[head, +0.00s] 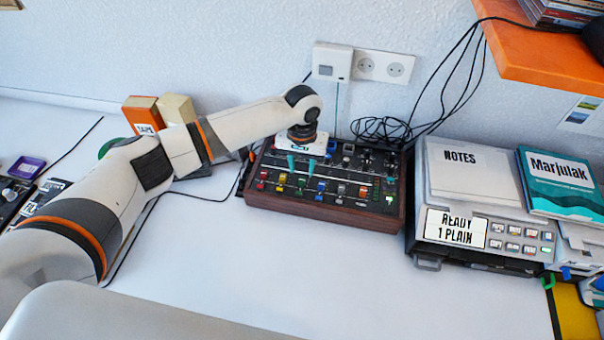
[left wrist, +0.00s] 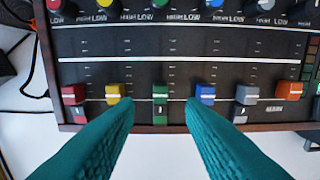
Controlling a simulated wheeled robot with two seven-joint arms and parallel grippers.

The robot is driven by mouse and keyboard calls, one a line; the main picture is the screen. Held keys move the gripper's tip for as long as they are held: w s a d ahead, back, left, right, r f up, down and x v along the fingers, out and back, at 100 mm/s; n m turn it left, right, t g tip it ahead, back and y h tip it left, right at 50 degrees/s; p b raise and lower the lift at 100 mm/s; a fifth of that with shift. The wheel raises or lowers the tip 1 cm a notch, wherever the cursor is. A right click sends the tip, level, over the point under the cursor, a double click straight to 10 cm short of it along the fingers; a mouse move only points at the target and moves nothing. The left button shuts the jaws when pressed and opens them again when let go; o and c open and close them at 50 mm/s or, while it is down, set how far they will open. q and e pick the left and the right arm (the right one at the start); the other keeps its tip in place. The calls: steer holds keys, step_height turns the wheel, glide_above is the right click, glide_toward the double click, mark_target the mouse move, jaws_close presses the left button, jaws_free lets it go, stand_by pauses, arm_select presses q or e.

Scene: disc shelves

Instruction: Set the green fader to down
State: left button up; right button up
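The mixer (head: 325,210) is a dark panel with wooden sides on the table. Its green fader (left wrist: 160,93) shows in the left wrist view between the yellow fader (left wrist: 117,93) and the blue fader (left wrist: 205,93). The green cap sits near the panel's near edge, at the low end of its scale, level with its neighbours. My left gripper (left wrist: 160,103) is open, with teal fingers. Its tips lie on either side of the green fader with a gap on each side. In the head view the left gripper (head: 301,165) is over the mixer. My right gripper is not in view.
A red fader (left wrist: 74,94), a grey fader (left wrist: 246,94) and an orange fader (left wrist: 289,91) stand in the same row. A row of knobs lies above. A device with a notes pad (head: 470,175) stands right of the mixer. Table space in front is clear.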

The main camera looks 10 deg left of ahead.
mark_target(302, 180)
arm_select(q)
step_height(302, 180, up, 7)
stand_by(0.3)
steer(key=shift+s+f, duration=0.1)
stand_by(0.4)
